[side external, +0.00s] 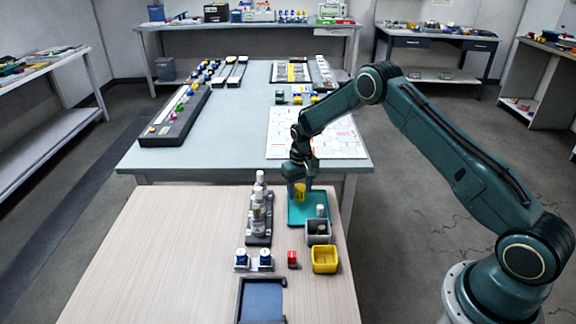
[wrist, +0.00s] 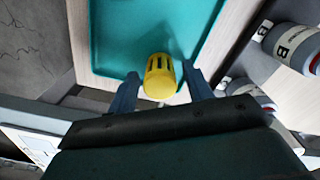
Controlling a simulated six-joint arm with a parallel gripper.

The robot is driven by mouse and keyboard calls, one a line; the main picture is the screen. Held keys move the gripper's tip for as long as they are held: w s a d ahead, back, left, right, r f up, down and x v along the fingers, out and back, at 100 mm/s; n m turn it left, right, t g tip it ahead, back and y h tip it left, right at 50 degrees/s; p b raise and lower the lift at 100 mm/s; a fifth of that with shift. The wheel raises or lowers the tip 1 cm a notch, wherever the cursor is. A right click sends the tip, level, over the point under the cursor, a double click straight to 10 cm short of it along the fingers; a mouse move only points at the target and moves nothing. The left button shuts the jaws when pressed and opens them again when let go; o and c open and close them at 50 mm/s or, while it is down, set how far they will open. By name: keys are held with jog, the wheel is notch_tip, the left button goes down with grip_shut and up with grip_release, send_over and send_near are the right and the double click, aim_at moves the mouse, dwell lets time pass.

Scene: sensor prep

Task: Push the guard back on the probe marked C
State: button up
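The yellow slotted guard (wrist: 160,77) lies between the two fingers of my gripper (wrist: 160,90) in the wrist view, with a narrow gap showing at each side. In the side external view the guard (side external: 300,192) is just below my gripper (side external: 301,182), over the far part of the teal tray (side external: 306,214). I cannot tell whether it rests on the tray. Upright white-and-grey probes stand in a dark rack (side external: 258,239) left of the tray. Two probes show at the right of the wrist view, one clearly marked B (wrist: 284,48). I cannot read a C in either view.
A grey cup (side external: 318,238) and a yellow bin (side external: 324,270) stand in front of the tray. The left of the wooden table (side external: 150,260) is clear.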

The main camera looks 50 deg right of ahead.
jog(key=c, duration=0.6)
jog(key=shift+r, duration=0.15)
jog(key=shift+r, duration=2.35)
jog(key=shift+r, duration=0.6)
notch_tip(320, 180, up, 12)
jog(key=r, duration=0.1)
jog(key=w+a, duration=0.8)
jog(key=a, duration=0.1)
jog(key=shift+w+f, duration=0.15)
jog(key=shift+f, duration=2.25)
